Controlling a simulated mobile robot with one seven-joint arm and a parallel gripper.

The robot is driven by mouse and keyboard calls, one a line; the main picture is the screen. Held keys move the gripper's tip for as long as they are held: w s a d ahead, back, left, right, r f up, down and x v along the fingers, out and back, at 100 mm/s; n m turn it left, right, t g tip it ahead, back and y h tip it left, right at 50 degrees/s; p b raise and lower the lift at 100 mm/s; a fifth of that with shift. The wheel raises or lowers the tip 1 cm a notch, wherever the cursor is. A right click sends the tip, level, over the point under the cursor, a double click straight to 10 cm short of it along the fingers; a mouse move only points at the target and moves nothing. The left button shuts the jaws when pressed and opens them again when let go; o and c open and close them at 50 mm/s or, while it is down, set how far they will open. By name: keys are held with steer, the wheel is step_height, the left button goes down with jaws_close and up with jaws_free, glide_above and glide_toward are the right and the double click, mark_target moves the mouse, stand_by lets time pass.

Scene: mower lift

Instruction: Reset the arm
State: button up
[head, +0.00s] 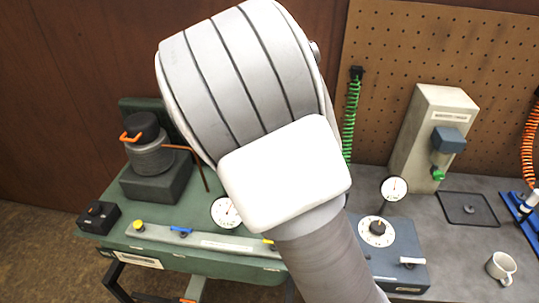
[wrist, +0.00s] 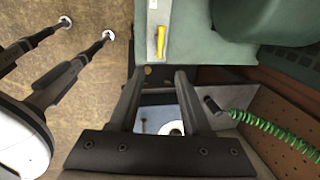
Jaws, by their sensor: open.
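My arm (head: 285,170) fills the middle of the head view, its large grey and white links raised in front of the bench. My gripper is hidden behind them or out of frame there. In the wrist view my gripper (wrist: 160,76) shows two dark fingers spread apart with nothing held between them. Past the fingers lies a green surface with a yellow handle (wrist: 161,42). Lower down, a blue unit with a white dial (wrist: 172,128) shows in the gap between the fingers, farther away.
A green bench (head: 150,225) carries a grey pot-like unit (head: 150,160) and a gauge (head: 226,212). On the right stand a blue dial box (head: 405,245), a beige machine (head: 425,125), a black tray (head: 468,210) and a mug (head: 501,267). A green coiled hose (head: 350,115) hangs behind.

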steer(key=s+d+r+n+t+b, duration=0.1)
steer(key=s+d+r+n, duration=0.4)
steer(key=s+r+n, duration=0.4)
steer(key=s+d+r+n+t+b, duration=0.2)
steer(key=s+d+r+n, duration=0.3)
steer(key=s+r+n, duration=0.4)
step_height(320, 180, up, 4)
steer(key=shift+f+n, duration=0.15)
steer(key=shift+n, duration=1.05)
